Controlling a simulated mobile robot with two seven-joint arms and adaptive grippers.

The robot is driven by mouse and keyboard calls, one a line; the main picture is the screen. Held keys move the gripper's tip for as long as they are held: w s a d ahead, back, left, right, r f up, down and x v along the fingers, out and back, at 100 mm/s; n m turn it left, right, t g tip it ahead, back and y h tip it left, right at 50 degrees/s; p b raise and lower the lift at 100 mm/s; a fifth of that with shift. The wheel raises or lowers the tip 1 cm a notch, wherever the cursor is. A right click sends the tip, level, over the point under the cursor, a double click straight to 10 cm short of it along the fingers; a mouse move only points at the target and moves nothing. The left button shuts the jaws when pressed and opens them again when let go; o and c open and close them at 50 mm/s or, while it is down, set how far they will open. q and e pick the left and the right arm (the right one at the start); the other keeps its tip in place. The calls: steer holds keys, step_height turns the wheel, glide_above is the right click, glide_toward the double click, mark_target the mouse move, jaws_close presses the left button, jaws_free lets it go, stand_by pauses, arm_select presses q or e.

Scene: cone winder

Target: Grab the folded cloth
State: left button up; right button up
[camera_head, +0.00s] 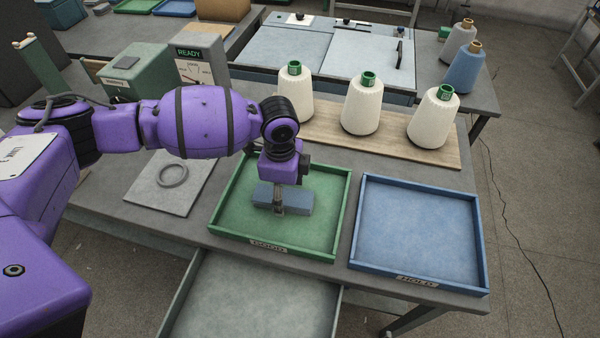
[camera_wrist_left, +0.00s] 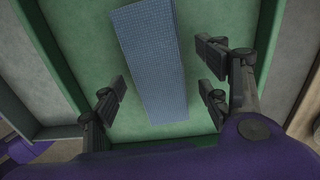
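The folded cloth (camera_head: 299,201) is a flat blue-grey rectangle lying in the green tray (camera_head: 343,205). My left gripper (camera_head: 279,208) points down over the cloth and hides its middle in the head view. In the left wrist view the cloth (camera_wrist_left: 155,60) shows a fine woven grid. The fingers of my left gripper (camera_wrist_left: 160,97) stand apart on either side of it, with a visible gap to the cloth on each side. Whether the fingertips reach the tray floor I cannot tell. My right gripper is in neither view.
A blue tray (camera_head: 482,235) stands right of the green one. An open drawer (camera_head: 250,300) juts out below the front edge. White cones (camera_head: 362,108) stand on a wooden board behind the trays. A grey plate with a ring (camera_head: 173,175) lies left.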

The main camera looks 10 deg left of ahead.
arm_select(q)
steer(key=c, duration=1.1)
